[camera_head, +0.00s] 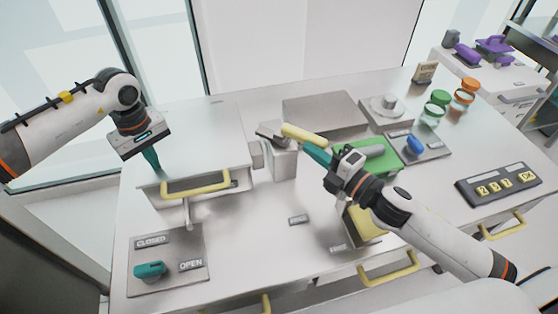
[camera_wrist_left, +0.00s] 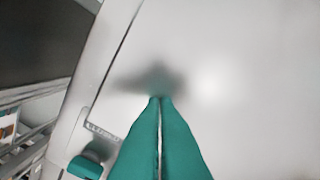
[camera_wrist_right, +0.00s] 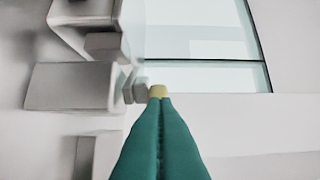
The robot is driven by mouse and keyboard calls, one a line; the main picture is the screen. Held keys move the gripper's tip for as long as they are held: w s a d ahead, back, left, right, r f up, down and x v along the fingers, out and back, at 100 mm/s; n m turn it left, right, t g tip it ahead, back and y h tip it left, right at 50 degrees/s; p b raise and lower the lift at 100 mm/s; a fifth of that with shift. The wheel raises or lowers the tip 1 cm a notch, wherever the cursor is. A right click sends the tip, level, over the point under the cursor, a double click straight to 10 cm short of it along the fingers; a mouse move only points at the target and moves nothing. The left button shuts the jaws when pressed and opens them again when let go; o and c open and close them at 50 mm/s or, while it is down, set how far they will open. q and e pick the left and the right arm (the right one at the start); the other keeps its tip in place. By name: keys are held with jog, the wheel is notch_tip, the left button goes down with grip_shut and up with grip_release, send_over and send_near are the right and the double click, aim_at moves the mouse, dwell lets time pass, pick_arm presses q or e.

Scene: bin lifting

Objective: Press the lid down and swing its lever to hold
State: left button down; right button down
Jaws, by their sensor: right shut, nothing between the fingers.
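The white lid (camera_head: 205,130) is a broad flat panel at the left, with a yellow handle (camera_head: 195,186) along its front edge. My left gripper (camera_head: 153,162) is shut and empty, fingertips pointing down at the lid's left part; they appear to touch it. The left wrist view shows the lid surface (camera_wrist_left: 240,70) under them. The lever is a yellow bar (camera_head: 304,134) on a grey post (camera_head: 283,160) right of the lid. My right gripper (camera_head: 308,148) is shut and empty, tips close against the yellow bar. Its end (camera_wrist_right: 158,90) shows just beyond the fingertips in the right wrist view; contact is unclear.
A panel marked CLOSED and OPEN with a teal knob (camera_head: 150,269) is at the front left. A green block (camera_head: 365,157) lies behind my right gripper. The counter between panel and right arm is mostly clear.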

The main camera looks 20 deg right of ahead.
pick_arm(q)
jog(key=shift+s+f, duration=0.15)
jog(key=shift+f, duration=0.2)
pick_arm(e)
jog(key=n+g+y, duration=0.1)
jog(key=w+d+n+g+y, duration=0.1)
jog(key=y, duration=0.1)
jog(key=d+n+g+y, duration=0.1)
jog(key=shift+w+d+n, duration=0.2)
jog(key=shift+w+n, duration=0.1)
jog(key=w+d+n+g+y, duration=0.2)
jog(key=w+g, duration=0.1)
jog(key=w+d+n+g+y, duration=0.1)
jog(key=shift+w, duration=0.2)
pick_arm(q)
jog(key=shift+s, duration=0.1)
pick_arm(e)
jog(key=shift+w+d, duration=0.1)
